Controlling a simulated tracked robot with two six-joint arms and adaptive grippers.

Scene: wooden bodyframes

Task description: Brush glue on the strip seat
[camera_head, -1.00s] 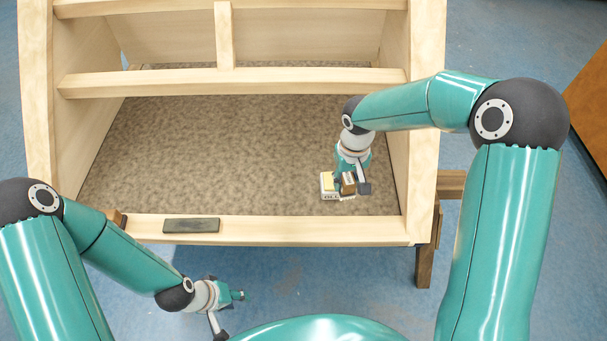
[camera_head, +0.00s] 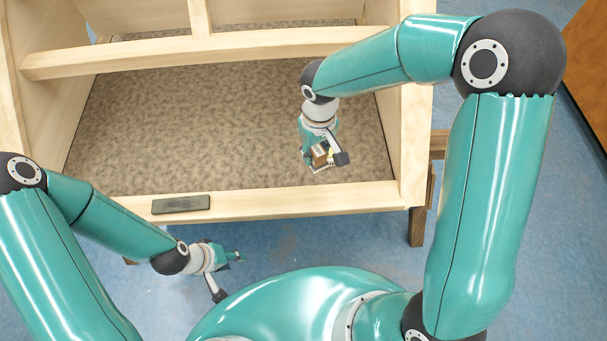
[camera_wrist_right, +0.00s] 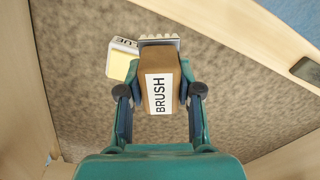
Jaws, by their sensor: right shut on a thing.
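My right gripper (camera_head: 314,160) is shut on the brush (camera_wrist_right: 158,80), a brown block with a white "BRUSH" label, in the right wrist view. Pale ridged bristles show at the brush's far end. The white glue pot (camera_wrist_right: 122,58), with a yellow inside and a partly hidden label, lies just beyond and left of the brush; I cannot tell whether they touch. A dark grey flat strip (camera_head: 181,204) lies on the wooden front rail; it also shows in the right wrist view (camera_wrist_right: 305,69). No separate strip seat is clearly recognisable. My left gripper (camera_head: 230,256) hangs in front of the rail, its fingers too small to judge.
The wooden bodyframe has a front rail (camera_head: 270,204), a rear crossbar (camera_head: 240,48) and a right side wall (camera_head: 412,110) close to my right arm. The patterned brown floor panel (camera_head: 190,130) is mostly clear.

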